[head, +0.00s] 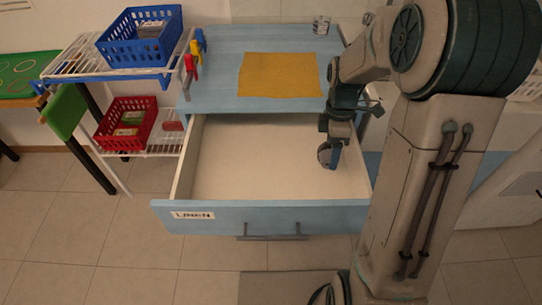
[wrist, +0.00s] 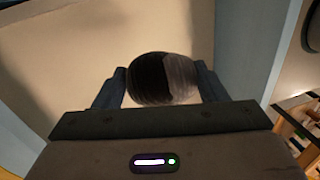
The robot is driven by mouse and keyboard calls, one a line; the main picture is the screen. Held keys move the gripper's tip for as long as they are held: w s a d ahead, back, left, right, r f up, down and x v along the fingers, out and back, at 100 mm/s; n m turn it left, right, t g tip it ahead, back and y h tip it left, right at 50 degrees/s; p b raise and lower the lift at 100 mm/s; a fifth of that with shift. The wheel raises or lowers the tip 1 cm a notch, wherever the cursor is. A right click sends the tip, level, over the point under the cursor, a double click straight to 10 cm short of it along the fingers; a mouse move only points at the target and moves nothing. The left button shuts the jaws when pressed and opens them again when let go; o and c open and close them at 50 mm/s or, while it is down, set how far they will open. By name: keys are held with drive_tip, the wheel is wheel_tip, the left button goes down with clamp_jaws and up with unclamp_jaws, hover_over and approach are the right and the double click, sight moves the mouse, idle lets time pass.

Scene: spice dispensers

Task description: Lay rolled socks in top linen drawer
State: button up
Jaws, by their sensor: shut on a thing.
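The open top drawer (head: 270,160) has a pale, bare floor and a blue front with a LINEN label (head: 192,215). My gripper (head: 329,152) is at the right part of the drawer, pointing down, low over or inside it. In the wrist view my gripper (wrist: 160,88) is shut on a dark, rounded sock roll (wrist: 150,78) with a lighter grey right part. The drawer floor (wrist: 75,40) shows beyond the roll. Whether the roll touches the floor, I cannot tell. In the head view the roll is hard to separate from the fingers.
The blue cabinet top (head: 215,85) carries a yellow cloth (head: 280,75) and a glass (head: 321,25). A white rack at left holds a blue basket (head: 140,37) and a red basket (head: 127,122). The drawer's right wall (wrist: 256,50) is close to my gripper. The drawer's left and middle are clear.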

drive_tip(key=shift+s+a+f+n, duration=0.1)
drive_tip(key=shift+s+f+n, duration=0.1)
drive_tip(key=shift+n, duration=0.2)
drive_tip(key=x, duration=0.3)
drive_tip(key=w+x, duration=0.1)
drive_tip(key=x, duration=0.2)
drive_tip(key=w+b+x, duration=0.1)
drive_tip(key=x, duration=0.2)
drive_tip(key=shift+f, duration=0.45)
drive_tip(key=shift+f, duration=0.15)
drive_tip(key=o, duration=1)
